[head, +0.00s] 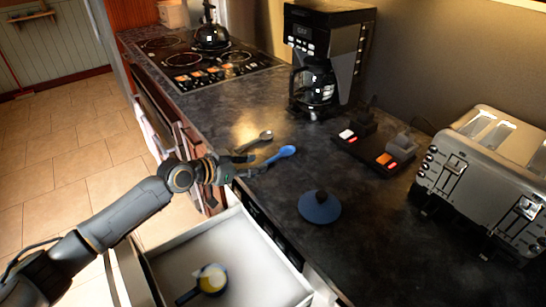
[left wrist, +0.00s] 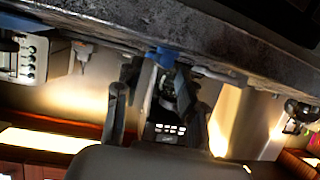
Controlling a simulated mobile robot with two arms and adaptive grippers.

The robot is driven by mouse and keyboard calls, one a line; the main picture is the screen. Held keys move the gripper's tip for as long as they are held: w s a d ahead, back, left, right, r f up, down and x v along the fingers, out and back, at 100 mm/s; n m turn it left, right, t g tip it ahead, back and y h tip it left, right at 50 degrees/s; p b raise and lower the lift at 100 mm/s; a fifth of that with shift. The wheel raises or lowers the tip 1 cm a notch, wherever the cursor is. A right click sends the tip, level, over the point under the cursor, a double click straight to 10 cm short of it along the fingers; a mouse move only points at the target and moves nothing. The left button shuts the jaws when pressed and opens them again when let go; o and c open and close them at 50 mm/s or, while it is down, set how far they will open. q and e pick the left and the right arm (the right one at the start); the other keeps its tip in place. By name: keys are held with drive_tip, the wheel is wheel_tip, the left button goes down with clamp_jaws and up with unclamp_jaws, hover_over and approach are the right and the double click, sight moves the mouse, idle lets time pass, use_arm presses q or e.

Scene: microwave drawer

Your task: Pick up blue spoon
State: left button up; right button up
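The blue spoon (head: 281,154) lies on the dark counter near its front edge, its bowl pointing right and away from the edge. My left gripper (head: 250,165) is at the counter edge by the spoon's handle end, with its fingers apart. In the left wrist view, the fingers (left wrist: 156,72) stand on either side of a gap, and a blue part of the spoon (left wrist: 166,56) shows between and beyond their tips at the counter edge. I cannot tell whether a finger touches it. My right gripper is in neither view.
A grey spoon (head: 264,136) lies just behind the blue one. A blue lid (head: 320,207), a coffee maker (head: 328,50), a toaster (head: 485,175) and a dark tray with lit switches (head: 375,152) stand on the counter.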

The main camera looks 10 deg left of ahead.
sight(265, 162)
use_arm(q)
drive_tip(key=x, duration=0.3)
drive_tip(key=shift+w+d+f, duration=0.1)
drive_tip(key=shift+w+d, duration=0.05)
drive_tip(key=shift+d, duration=0.05)
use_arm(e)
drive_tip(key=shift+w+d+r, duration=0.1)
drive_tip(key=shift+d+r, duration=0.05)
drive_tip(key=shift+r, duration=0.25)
use_arm(q)
drive_tip(key=shift+a, duration=0.1)
drive_tip(key=shift+c, duration=0.4)
clamp_jaws()
